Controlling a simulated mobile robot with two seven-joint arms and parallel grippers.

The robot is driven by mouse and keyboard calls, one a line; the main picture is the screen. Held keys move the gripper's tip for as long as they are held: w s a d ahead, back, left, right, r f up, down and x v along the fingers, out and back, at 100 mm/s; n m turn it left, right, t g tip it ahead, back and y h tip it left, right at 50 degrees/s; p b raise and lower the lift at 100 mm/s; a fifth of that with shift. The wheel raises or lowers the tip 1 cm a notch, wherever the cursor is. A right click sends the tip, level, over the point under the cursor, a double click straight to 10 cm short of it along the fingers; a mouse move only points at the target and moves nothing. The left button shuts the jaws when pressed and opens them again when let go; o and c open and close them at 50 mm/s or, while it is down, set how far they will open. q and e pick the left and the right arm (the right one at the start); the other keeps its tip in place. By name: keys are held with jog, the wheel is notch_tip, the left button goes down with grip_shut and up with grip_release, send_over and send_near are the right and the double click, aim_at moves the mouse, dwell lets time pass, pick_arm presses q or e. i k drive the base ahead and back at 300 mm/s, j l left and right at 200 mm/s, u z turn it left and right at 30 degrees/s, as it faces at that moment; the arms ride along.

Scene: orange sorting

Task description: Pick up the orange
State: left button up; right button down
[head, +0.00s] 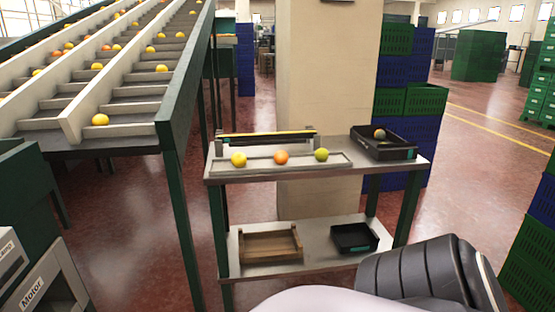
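An orange (281,157) sits in the middle of a row of three fruits on the shallow light tray (262,166) on the upper shelf of a stand. A yellow fruit (238,159) is to its left and a yellow-green fruit (321,155) to its right; gaps separate them. A black crate (384,153) at the right end of the same shelf holds at least one fruit (379,134). Part of my arm shows at the bottom right, well in front of the stand. Neither gripper shows in the head view.
A sloped conveyor (172,122) with scattered fruits stands at left. The lower shelf (312,258) holds a wooden crate (270,261) and a small black crate (353,238). A pillar (325,60) stands behind. Stacked crates (391,72) are behind right; red floor (462,195) is open at right.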

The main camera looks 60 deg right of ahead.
aim_at(238, 160)
jog(key=z, duration=1.8)
jog(key=i+l, duration=0.8)
jog(key=l, duration=0.25)
jog(key=i+l, duration=0.4)
jog(key=i+l+u, duration=0.05)
jog(key=l, duration=0.05)
